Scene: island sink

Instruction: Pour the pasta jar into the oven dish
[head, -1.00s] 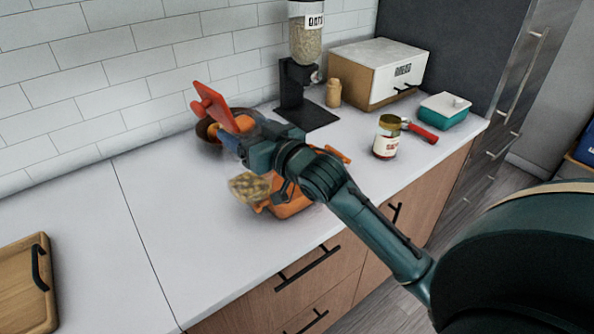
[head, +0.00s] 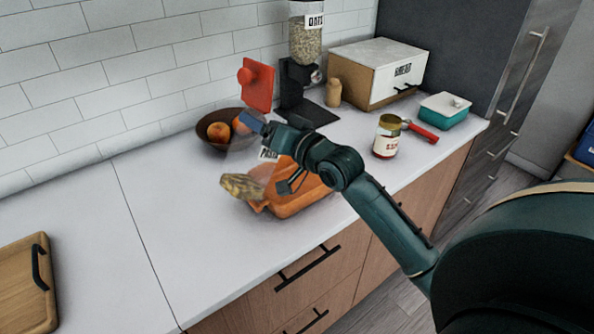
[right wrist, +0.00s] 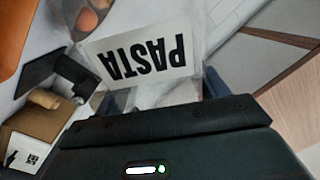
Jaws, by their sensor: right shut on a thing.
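My right gripper (head: 262,128) is shut on the clear pasta jar (head: 242,138), which is tilted above the back left of the orange oven dish (head: 297,203). The jar's white PASTA label (right wrist: 140,55) reads upside down in the right wrist view. A clump of yellow-brown pasta (head: 240,187) shows below the jar at the dish's left end. I cannot tell how much of it is inside the jar, in the air or in the dish. The arm hides part of the dish. My left gripper is not in view.
A red square piece with a knob (head: 258,85) stands upright near the oat dispenser (head: 306,45); its support is unclear. A fruit bowl (head: 212,137) sits behind the jar. A labelled jar (head: 387,138) and teal box (head: 444,110) stand right. The left counter is clear beside a wooden tray (head: 22,285).

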